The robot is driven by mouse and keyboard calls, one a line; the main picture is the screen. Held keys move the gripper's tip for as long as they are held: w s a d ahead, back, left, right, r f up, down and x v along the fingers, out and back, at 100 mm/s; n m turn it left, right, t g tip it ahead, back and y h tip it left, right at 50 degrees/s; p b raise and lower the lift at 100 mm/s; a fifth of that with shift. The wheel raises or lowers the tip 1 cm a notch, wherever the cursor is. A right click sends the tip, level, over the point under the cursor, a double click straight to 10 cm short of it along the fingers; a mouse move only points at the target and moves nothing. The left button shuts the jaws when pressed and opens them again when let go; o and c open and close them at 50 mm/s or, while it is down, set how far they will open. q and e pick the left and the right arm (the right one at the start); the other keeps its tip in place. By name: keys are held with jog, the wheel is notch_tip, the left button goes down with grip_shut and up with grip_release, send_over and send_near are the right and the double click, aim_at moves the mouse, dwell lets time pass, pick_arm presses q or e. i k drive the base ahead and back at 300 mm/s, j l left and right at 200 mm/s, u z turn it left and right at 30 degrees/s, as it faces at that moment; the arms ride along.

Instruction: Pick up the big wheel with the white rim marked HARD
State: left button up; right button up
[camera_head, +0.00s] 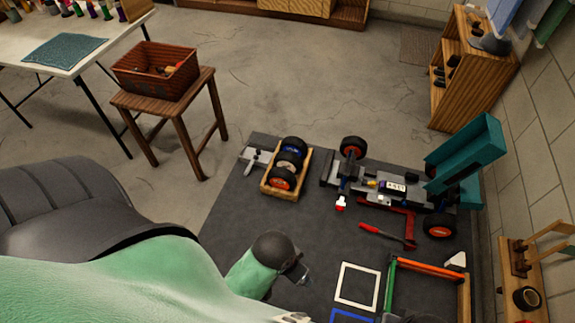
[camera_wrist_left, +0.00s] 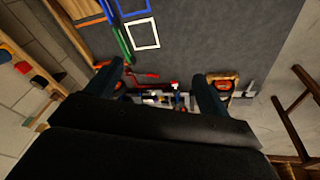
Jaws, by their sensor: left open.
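A wooden tray (camera_head: 268,186) on the dark mat holds several black wheels. I cannot read any HARD marking or tell which rim is white. My left gripper (camera_head: 303,272) hangs at the end of the green arm, nearer than the tray and apart from it. In the left wrist view my left gripper (camera_wrist_left: 161,75) is open and empty, with the tray (camera_wrist_left: 232,80) beyond its right finger.
A red tool (camera_head: 385,236), a white square outline (camera_head: 357,287) and an orange-and-green frame (camera_head: 430,273) lie nearer. A stool (camera_head: 165,105) holds a basket.

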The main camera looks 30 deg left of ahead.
aim_at(289, 160)
jog(key=i+j+u, duration=0.15)
jog(key=i, duration=0.25)
jog(key=i+j+u, duration=0.2)
jog(key=i, duration=0.25)
jog(key=i+j+u, duration=0.15)
jog(key=i, duration=0.3)
jog(key=j, duration=0.1)
